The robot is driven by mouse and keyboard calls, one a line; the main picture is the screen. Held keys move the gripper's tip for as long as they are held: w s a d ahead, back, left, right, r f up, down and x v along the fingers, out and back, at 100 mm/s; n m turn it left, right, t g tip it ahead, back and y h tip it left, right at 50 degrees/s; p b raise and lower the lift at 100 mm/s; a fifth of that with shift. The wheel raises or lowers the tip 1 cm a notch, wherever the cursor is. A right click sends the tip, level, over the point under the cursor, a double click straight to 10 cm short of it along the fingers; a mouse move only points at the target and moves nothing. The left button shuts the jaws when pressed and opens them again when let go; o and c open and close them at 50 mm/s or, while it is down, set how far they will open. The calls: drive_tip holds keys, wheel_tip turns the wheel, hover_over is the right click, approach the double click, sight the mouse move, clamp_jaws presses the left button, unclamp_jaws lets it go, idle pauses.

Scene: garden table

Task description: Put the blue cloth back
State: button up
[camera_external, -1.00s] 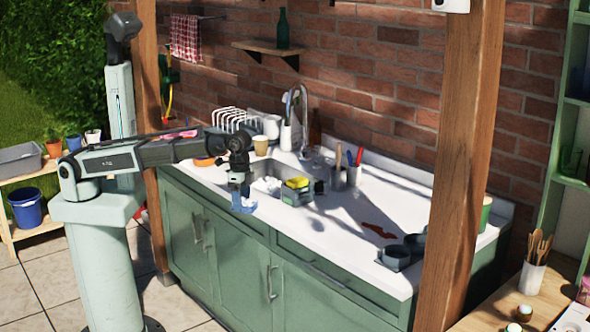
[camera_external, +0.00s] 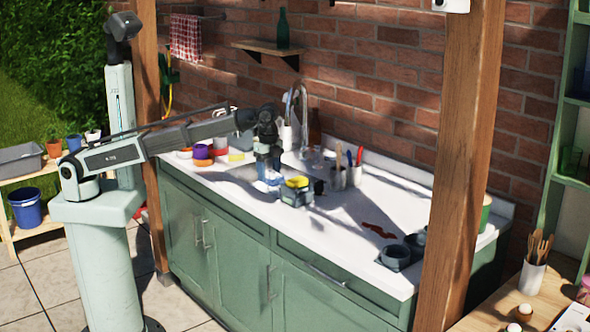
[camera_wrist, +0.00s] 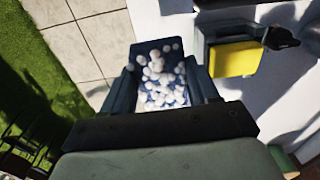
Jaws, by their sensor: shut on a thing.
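The blue cloth (camera_external: 272,181) hangs low from my gripper (camera_external: 268,174), over the sink area just left of a dark caddy (camera_external: 296,197) with a yellow sponge (camera_external: 297,181). My gripper is shut on the cloth. In the wrist view, dark blue material shows between the fingers of my gripper (camera_wrist: 163,85), covered with white round bits; I cannot tell whether these are a pattern or foam. The caddy and the sponge (camera_wrist: 235,58) show to the right in the wrist view. My gripper hides part of the sink.
The faucet (camera_external: 303,105) rises behind my gripper. A cup with utensils (camera_external: 352,175) stands right of the caddy. Colourful bowls (camera_external: 202,153) stand at the counter's left end. Dark pots (camera_external: 395,257) sit at the right. The white counter (camera_external: 340,215) between is mostly clear.

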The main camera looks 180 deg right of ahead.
sight(270, 208)
drive_tip(key=shift+f, duration=5)
drive_tip(key=shift+f, duration=0.15)
drive_tip(key=o, duration=1.5)
drive_tip(key=shift+c, duration=0.2)
wheel_tip(270, 208, up, 12)
drive_tip(key=shift+r, duration=0.2)
drive_tip(key=shift+w+f, duration=0.1)
